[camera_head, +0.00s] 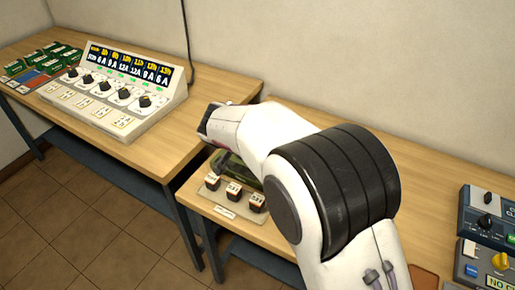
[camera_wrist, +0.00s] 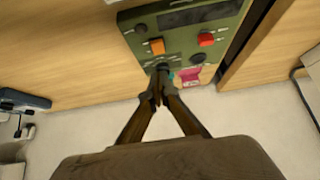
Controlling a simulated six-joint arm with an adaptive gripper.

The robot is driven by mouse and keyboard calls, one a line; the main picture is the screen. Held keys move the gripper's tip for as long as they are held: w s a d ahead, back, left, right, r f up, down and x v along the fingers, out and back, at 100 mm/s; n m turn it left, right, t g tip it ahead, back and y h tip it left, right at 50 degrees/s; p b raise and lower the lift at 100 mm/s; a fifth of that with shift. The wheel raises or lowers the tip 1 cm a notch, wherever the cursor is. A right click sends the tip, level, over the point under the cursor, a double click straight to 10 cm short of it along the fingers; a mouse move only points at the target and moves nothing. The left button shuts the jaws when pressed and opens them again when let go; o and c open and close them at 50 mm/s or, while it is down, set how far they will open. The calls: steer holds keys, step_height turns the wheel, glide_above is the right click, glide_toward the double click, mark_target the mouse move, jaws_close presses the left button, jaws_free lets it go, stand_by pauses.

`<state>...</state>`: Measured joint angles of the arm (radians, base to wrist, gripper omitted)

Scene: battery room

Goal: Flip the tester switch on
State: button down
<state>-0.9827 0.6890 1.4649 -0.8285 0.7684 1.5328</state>
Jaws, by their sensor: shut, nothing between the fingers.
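The green tester (camera_wrist: 180,50) lies at the top of the wrist view, with a dark display (camera_wrist: 200,12), an orange switch (camera_wrist: 156,46), a red control (camera_wrist: 206,40) and dark round knobs. Which control is the task's switch I cannot tell. In the head view the tester (camera_head: 236,168) is mostly hidden behind my arm. My gripper (camera_wrist: 161,72) is shut and empty. Its fingertips appear at the panel's lower edge, just below the orange switch; whether they touch it I cannot tell. The fingertips are hidden in the head view.
Small batteries (camera_head: 233,190) stand in a row on a tray before the tester. A sloped white panel with several knobs (camera_head: 125,85) stands on the left table, beside green boxes (camera_head: 48,60). Devices with knobs (camera_head: 487,215) stand at the far right. A pink item (camera_wrist: 190,74) lies by the fingertips.

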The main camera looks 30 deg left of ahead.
steer(key=x, duration=0.5)
steer(key=s+x, duration=0.1)
steer(key=x, duration=0.1)
steer(key=shift+w+f, duration=0.1)
steer(key=shift+f, duration=1.55)
steer(key=shift+f, duration=0.1)
steer(key=shift+s+f, duration=0.3)
steer(key=shift+f, duration=0.15)
steer(key=shift+r, duration=0.2)
steer(key=shift+r, duration=0.6)
steer(key=shift+r, duration=0.1)
